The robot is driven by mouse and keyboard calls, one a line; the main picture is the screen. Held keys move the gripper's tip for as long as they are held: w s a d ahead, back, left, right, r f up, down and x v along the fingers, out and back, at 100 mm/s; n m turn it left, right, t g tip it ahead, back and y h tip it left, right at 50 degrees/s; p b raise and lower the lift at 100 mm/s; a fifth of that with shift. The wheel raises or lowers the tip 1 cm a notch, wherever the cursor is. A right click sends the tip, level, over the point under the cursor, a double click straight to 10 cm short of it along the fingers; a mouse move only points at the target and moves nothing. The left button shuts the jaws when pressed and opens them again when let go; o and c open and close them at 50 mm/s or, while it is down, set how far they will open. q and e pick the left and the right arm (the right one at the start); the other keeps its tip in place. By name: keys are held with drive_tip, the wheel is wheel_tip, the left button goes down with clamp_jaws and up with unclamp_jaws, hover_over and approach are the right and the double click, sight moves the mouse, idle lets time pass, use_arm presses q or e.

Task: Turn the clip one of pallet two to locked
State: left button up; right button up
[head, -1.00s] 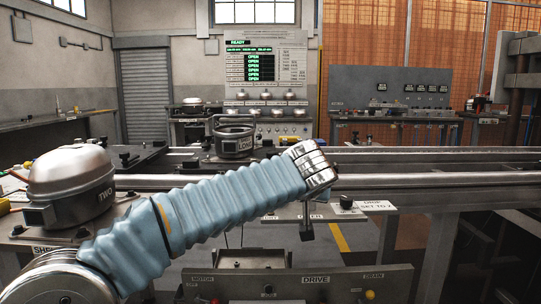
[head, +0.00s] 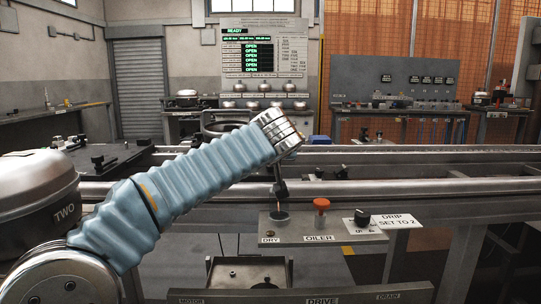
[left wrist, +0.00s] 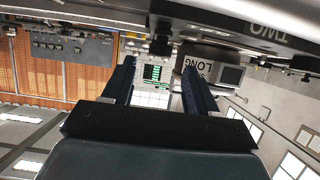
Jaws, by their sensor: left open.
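The compressor marked TWO (head: 38,205) is a grey dome at the left edge of the head view, cut off by the frame and partly behind my left arm. In the left wrist view, which is upside down, its TWO label (left wrist: 268,28) shows at the top right. I cannot make out clip one or its position in either view. My left gripper (left wrist: 158,72) is open, with two dark fingers apart and nothing between them. In the head view only a small dark part shows below the silver wrist, to the right of compressor TWO. My right gripper is not in view.
An oiler panel (head: 325,236) with a red knob (head: 321,205) and a drip dial (head: 361,217) is below my left wrist. Metal rails (head: 400,158) run across behind it. A status board (head: 263,48) reads OPEN on several lines.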

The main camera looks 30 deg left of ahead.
use_arm(q)
drive_tip(key=x, duration=0.7)
drive_tip(key=shift+d+p, duration=0.1)
drive_tip(key=shift+p, duration=0.3)
drive_tip(key=shift+c, duration=0.5)
clamp_jaws()
